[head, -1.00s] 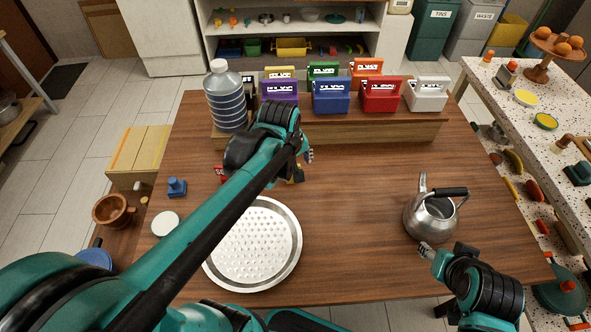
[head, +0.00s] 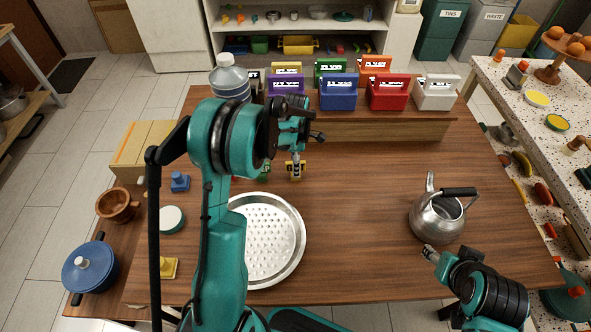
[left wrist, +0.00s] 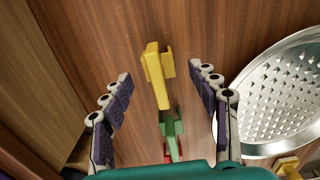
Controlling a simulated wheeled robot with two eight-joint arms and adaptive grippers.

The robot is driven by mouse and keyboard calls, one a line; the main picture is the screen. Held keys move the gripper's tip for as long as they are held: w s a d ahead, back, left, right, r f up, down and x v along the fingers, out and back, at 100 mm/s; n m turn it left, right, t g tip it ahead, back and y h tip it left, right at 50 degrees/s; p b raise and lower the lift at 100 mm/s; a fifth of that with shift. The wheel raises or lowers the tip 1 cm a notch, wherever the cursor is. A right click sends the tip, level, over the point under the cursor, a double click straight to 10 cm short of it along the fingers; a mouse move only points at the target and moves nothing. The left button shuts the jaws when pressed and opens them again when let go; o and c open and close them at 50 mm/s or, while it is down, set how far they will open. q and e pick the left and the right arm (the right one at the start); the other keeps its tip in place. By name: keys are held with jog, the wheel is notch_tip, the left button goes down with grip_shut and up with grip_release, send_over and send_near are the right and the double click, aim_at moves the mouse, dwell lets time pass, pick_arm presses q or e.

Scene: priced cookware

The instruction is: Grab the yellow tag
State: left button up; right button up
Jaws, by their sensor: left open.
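The yellow tag (left wrist: 155,78) lies on the wooden table and shows in the left wrist view between my spread fingers, a little beyond their tips. In the head view, a yellow piece with a dark marking (head: 296,170) shows just below my left gripper (head: 297,150). My left gripper, also in the left wrist view (left wrist: 166,86), is open and empty. A green tag (left wrist: 171,128) and a red tag (left wrist: 173,150) lie in line behind the yellow one. My right gripper (head: 431,254) is beside the kettle; its finger state is unclear.
A perforated metal tray (head: 292,275) lies near the front left. A steel kettle (head: 435,222) stands at the right. A water bottle (head: 229,80) and several colored caddies (head: 338,97) stand at the back. The table's middle is clear.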

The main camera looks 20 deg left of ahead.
pick_arm(q)
notch_tip(320, 180, down, 5)
jog(key=shift+w+r+b, duration=0.1)
jog(key=shift+b, duration=1)
jog(key=shift+r, duration=0.1)
jog(key=shift+c, duration=1.2)
jog(key=c, duration=0.9)
jog(key=shift+o, duration=0.2)
